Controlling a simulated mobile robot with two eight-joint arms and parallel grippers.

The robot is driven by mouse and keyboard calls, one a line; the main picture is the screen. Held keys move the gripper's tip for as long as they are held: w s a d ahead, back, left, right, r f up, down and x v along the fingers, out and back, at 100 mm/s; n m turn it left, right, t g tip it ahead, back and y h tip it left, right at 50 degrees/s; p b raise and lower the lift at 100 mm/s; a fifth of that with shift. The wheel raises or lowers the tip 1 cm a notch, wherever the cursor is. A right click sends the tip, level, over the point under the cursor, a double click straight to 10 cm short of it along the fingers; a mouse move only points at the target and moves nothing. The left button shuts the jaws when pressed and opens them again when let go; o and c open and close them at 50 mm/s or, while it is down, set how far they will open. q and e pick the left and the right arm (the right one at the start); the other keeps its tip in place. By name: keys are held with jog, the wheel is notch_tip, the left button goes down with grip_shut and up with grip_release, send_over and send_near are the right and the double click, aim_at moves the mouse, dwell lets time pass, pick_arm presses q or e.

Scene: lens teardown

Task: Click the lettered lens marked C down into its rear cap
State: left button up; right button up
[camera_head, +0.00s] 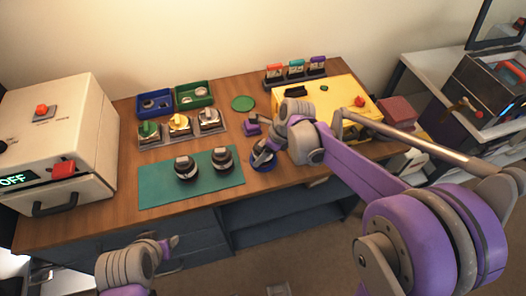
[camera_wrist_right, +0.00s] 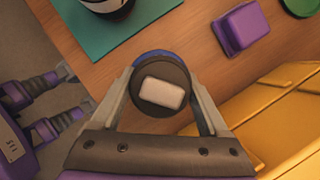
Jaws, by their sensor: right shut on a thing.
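My right gripper (camera_wrist_right: 163,96) is shut on a dark round lens (camera_wrist_right: 150,117) with a pale block on top; no letter is readable on it. A blue rim, seemingly the rear cap (camera_wrist_right: 152,54), shows just past the lens edge. In the head view the blue cap (camera_head: 263,165) sits on the table right of the green mat, under my right gripper (camera_head: 264,153). Whether the lens is seated in it cannot be told. Two other dark lenses (camera_head: 186,168) (camera_head: 222,159) stand on the mat. My left gripper (camera_head: 170,245) is empty near the front; its two fingers show apart in the wrist view (camera_wrist_right: 84,92).
The green mat (camera_head: 150,194) lies left of the cap. A purple block (camera_head: 252,127) and a yellow case (camera_head: 335,100) stand behind and right.

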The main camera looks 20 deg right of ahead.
aim_at(262, 142)
jog(key=shift+r+p, duration=1.65)
jog(key=shift+r, duration=1.35)
pick_arm(q)
jog(key=r, duration=0.2)
jog(key=w+r, duration=0.1)
jog(key=r, duration=0.1)
jog(key=shift+w+r, duration=0.1)
jog(key=shift+w, duration=0.1)
pick_arm(e)
jog(key=shift+f, duration=0.1)
